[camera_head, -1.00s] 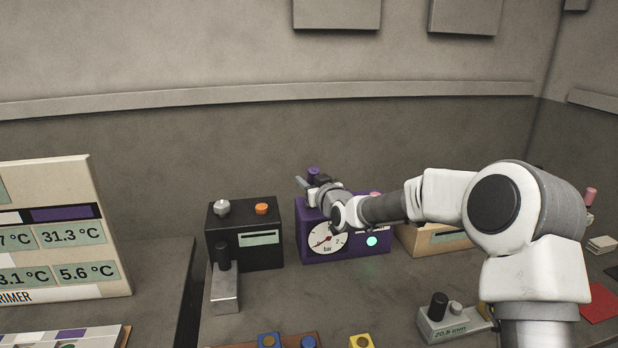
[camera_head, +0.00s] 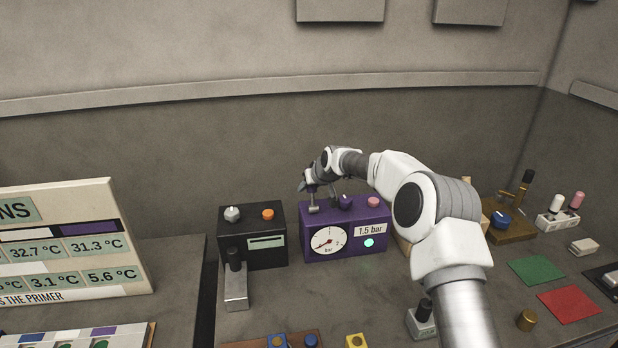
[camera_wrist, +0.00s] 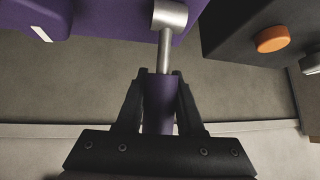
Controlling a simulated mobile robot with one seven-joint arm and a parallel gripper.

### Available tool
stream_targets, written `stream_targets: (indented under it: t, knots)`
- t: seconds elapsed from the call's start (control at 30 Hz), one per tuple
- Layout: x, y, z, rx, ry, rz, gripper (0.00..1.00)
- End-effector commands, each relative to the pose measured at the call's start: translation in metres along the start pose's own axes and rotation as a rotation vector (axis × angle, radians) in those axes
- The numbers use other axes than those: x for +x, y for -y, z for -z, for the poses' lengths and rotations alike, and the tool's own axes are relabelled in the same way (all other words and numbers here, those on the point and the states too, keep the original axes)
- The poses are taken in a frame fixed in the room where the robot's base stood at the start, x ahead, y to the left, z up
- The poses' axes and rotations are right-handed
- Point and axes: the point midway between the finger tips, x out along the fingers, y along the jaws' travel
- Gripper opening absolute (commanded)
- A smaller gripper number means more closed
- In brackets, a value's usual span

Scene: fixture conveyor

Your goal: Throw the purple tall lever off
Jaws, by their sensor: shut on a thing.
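The purple tall lever has a purple handle (camera_wrist: 159,103) on a thin metal shaft, rising from a metal pivot (camera_head: 313,208) on top of the purple box (camera_head: 333,240). In the wrist view the handle lies between both fingers of my gripper (camera_wrist: 160,76), which is shut on it. The shaft and pivot (camera_wrist: 169,15) show beyond the fingertips. In the head view my gripper (camera_head: 309,187) is at the box's upper left, and the wrist hides part of the handle. The lever's exact tilt is hard to tell. The box's gauge and "1.5 bar" label face forward, with a lit teal button.
A purple knob (camera_head: 345,202) and a pink button (camera_head: 373,202) sit on the same box. A black box (camera_head: 255,238) with an orange button (camera_head: 267,214) stands close at its left. The wall is behind. My arm covers part of a box at right.

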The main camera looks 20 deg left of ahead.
Motion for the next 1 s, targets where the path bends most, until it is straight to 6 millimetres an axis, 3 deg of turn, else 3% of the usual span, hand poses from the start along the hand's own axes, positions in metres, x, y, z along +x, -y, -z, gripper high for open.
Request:
stream_targets:
  t: [0.73,0.77,0.9,1.0]
  knots:
    - [0.0033,-0.0006,0.0,0.01,0.056,0.005,0.0]
    - [0.0033,-0.0006,0.0,0.01,0.055,0.005,0.42]
    - [0.0034,-0.0006,-0.0002,0.01,0.056,0.005,0.67]
    - [0.0034,-0.0006,-0.0003,0.01,0.056,0.005,0.67]
